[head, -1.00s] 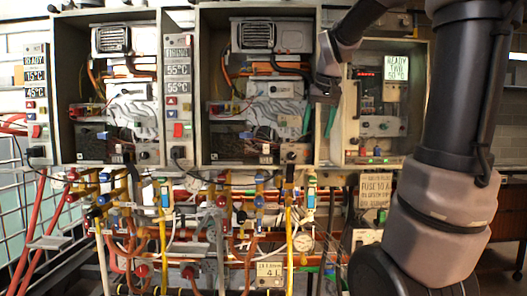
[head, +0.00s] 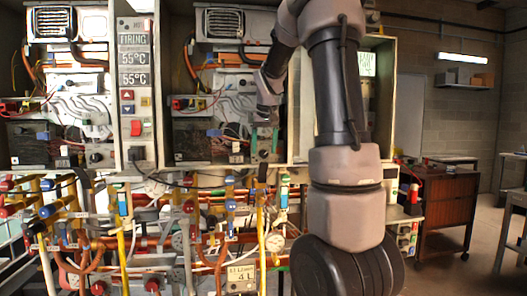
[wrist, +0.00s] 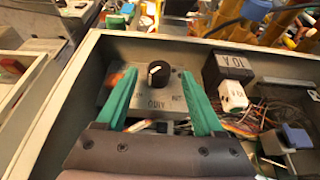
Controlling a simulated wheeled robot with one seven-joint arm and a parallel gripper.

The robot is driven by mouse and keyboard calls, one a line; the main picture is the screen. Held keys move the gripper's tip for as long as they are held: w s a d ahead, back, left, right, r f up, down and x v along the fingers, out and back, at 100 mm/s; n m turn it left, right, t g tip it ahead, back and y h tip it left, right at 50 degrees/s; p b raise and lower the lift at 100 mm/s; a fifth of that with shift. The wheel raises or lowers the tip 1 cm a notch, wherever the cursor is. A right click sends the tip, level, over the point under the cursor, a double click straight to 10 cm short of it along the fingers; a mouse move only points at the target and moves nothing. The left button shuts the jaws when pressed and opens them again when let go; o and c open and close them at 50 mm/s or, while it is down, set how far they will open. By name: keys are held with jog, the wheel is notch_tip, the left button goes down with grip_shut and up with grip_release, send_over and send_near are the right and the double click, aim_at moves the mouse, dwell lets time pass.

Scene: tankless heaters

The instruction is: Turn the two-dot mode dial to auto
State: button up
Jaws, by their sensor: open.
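A black round dial (wrist: 158,73) with a pale pointer mark sits on a grey plate (wrist: 150,98) in the wrist view. Lettering that looks like AUTO shows upside down on the plate below the dial, with partly hidden marks at either side. My gripper (wrist: 159,76) is open, its green fingers on either side of the dial; contact cannot be told. In the head view, my gripper (head: 264,132) is at the lower right of the middle heater cabinet, just above a small dial plate (head: 263,155). I cannot make out two dots.
The cabinet wall (wrist: 68,95) runs close to the left finger in the wrist view. A black block marked 10 A (wrist: 228,67) and wires lie right of the fingers. Pipes and valves (head: 130,215) fill the space below the cabinets. A wooden cabinet (head: 447,205) stands at right.

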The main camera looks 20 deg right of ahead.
jog(key=shift+w+d+f, duration=0.1)
jog(key=shift+w+f, duration=0.1)
jog(key=shift+f, duration=0.45)
grip_shut()
jog(key=shift+h, duration=0.3)
jog(key=h, duration=0.2)
jog(key=shift+w+a+n+g+h, duration=0.15)
jog(key=shift+a+n+g+h, duration=0.25)
jog(key=shift+a+f+n+g+h, duration=0.15)
jog(key=shift+n+g+h, duration=0.1)
jog(key=shift+h, duration=0.9)
jog(key=shift+a+f+n+g+h, duration=0.1)
jog(key=shift+n+g+h, duration=0.15)
jog(key=shift+h, duration=0.9)
